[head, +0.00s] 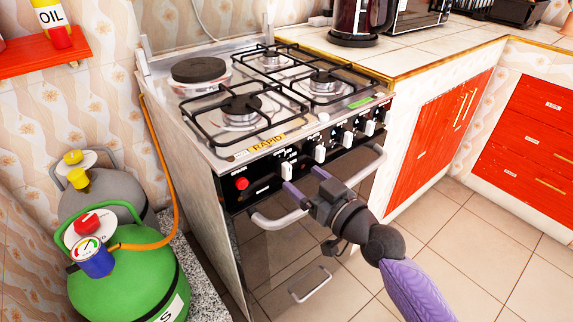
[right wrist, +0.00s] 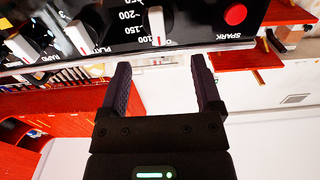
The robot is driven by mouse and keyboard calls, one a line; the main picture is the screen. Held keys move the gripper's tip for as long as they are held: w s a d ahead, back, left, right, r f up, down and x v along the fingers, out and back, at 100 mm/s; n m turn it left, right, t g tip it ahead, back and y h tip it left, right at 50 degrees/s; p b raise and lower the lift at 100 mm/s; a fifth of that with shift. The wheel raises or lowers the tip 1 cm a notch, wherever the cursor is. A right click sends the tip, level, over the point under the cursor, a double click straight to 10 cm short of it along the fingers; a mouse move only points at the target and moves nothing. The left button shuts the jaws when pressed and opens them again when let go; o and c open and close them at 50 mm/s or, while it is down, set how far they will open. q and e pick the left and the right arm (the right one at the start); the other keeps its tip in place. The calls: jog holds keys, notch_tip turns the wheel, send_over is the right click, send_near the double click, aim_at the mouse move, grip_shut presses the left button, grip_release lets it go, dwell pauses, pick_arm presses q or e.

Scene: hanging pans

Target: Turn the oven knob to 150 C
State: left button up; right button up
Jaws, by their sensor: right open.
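The oven knob (head: 286,170) is a white bar-shaped knob on the black front panel of the stove, right of the red spark button (head: 242,183). In the right wrist view, which is upside down, the oven knob (right wrist: 157,25) shows beside printed numbers 100, 150 and 200, with a small red mark near its end. My right gripper (head: 305,179) is open and empty just in front of the panel. In the right wrist view its fingers (right wrist: 160,63) are spread, with the knob ahead between their lines and apart from them. My left gripper is not in view.
More white knobs (head: 347,138) line the panel to the right. A metal oven door handle (head: 280,221) runs below, close under my gripper. A green gas bottle (head: 130,282) stands at left. Tiled floor (head: 455,230) is clear at right, before red cabinets (head: 435,120).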

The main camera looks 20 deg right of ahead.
aim_at(290, 168)
jog(key=x, duration=0.2)
jog(key=b+x, duration=0.1)
jog(key=x, duration=0.1)
jog(key=shift+w+f, duration=0.2)
jog(key=shift+w, duration=0.05)
jog(key=shift+w+a+r, duration=0.1)
jog(key=shift+w+a, duration=0.05)
jog(key=shift+w, duration=0.1)
jog(key=shift+c, duration=1.6)
grip_shut()
